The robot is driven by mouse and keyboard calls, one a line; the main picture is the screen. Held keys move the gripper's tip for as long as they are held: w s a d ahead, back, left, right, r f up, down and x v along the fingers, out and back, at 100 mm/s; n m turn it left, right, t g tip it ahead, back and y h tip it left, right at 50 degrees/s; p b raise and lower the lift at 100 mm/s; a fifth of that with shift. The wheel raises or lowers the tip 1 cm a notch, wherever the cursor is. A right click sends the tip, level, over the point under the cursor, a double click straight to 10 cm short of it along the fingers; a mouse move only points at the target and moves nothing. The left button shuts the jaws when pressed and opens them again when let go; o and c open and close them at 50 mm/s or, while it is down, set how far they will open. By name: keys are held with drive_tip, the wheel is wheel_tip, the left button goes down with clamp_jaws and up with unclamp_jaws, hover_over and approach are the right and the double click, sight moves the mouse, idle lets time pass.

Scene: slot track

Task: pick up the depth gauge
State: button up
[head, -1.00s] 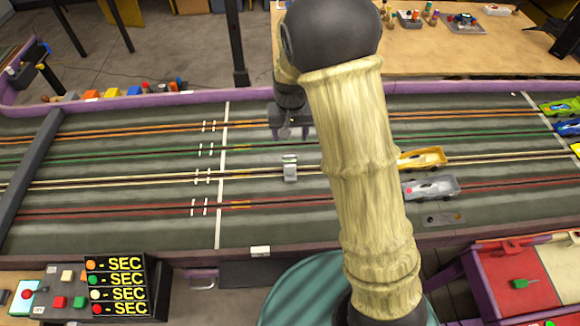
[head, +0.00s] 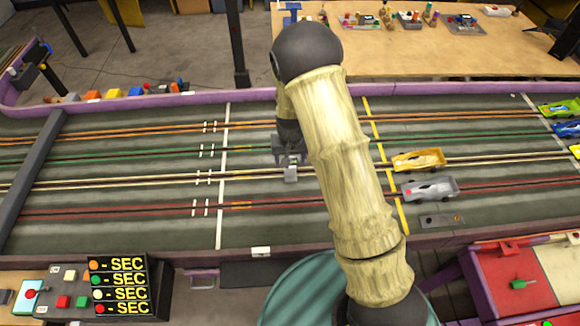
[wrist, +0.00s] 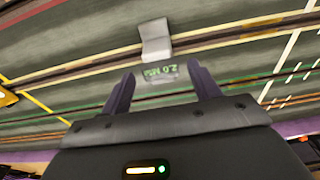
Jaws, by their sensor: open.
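The depth gauge is a small light-grey block (head: 291,175) on the dark track, over the pale-yellow slot lane and right of the white line. In the wrist view its pale bent body (wrist: 155,42) lies just beyond my fingertips, with a small display in green digits like "2.0 MM" nearer me. My gripper (head: 291,159) is just above and behind it in the head view. In the wrist view my gripper (wrist: 162,82) has its two dark fingers apart, with the display between their tips. Nothing is clearly held. The gripper hides part of the gauge in the head view.
A yellow car (head: 418,160) and a silver car (head: 430,189) stand on the track to the right, with other cars at the far right. A grey beam (head: 30,170) crosses the track at left. Purple-edged walls border the track. The track left of the gauge is clear.

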sight(291, 165)
idle(0.3)
drive_tip(key=shift+w+f+p, duration=0.15)
drive_tip(key=shift+f+p, duration=0.15)
drive_tip(key=shift+f, duration=1)
drive_tip(key=shift+w+f+p, duration=0.15)
drive_tip(key=shift+f+p, duration=0.15)
drive_tip(key=shift+f, duration=0.95)
drive_tip(key=shift+s, duration=0.1)
drive_tip(key=c, duration=1.2)
drive_tip(key=shift+c, duration=0.2)
drive_tip(key=shift+d+r, duration=0.1)
drive_tip(key=shift+r, duration=0.05)
wheel_tip(291, 165, up, 10)
drive_tip(key=shift+f+b, duration=0.1)
drive_tip(key=shift+b, duration=0.5)
